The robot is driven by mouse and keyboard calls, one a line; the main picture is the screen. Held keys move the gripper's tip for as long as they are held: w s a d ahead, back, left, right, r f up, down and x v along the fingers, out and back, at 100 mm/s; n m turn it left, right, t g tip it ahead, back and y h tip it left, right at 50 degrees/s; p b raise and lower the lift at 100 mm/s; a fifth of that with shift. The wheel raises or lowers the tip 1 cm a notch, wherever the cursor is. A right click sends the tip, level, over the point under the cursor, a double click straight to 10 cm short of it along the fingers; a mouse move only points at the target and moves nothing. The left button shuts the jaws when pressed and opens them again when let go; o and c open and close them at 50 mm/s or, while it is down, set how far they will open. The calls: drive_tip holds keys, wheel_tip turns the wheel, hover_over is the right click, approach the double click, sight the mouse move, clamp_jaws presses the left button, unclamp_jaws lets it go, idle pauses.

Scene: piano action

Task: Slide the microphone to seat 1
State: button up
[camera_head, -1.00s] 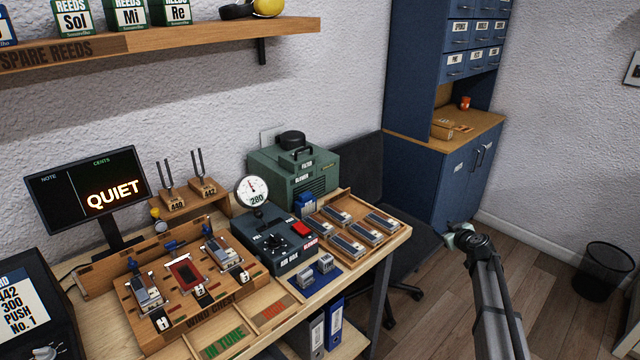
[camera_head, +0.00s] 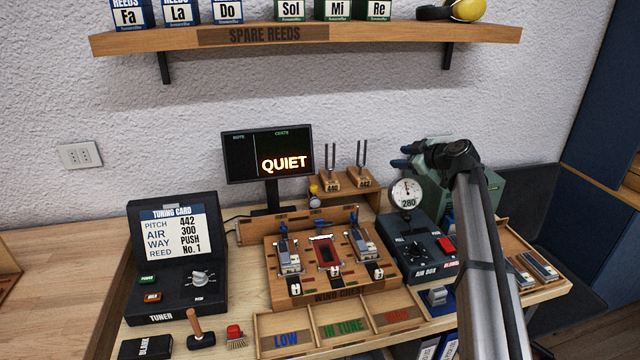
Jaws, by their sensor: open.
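My gripper (camera_head: 405,156) is at the end of my raised arm, right of the tuning forks and in front of the green blower. Its two blue-tipped fingers point left, apart and empty. The wooden wind chest (camera_head: 330,291) stands on the bench with three seats in a row. Reed units sit in the left (camera_head: 289,261) and right (camera_head: 365,245) seats; the middle one shows a red-framed opening (camera_head: 326,253). A small yellow-topped object (camera_head: 314,191) with a grey lower part stands by the rail (camera_head: 300,224) behind the chest; it may be the microphone.
The display (camera_head: 268,155) reads QUIET. Tuning forks (camera_head: 347,180) stand behind the chest. The air box (camera_head: 420,250) with its gauge (camera_head: 406,193) is to the right, the tuner (camera_head: 175,260) to the left. A shelf (camera_head: 300,37) hangs above.

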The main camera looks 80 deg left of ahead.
drive_tip(key=s+a+r+h, duration=0.25)
drive_tip(key=s+h, duration=0.35)
drive_tip(key=s, duration=0.9)
drive_tip(key=m+t+h, duration=0.1)
drive_tip(key=h, duration=0.2)
approach(315, 186)
drive_tip(key=x, duration=0.8)
drive_tip(key=shift+s+f, duration=0.15)
drive_tip(key=shift+s, duration=0.1)
drive_tip(key=shift+c, duration=0.4)
clamp_jaws()
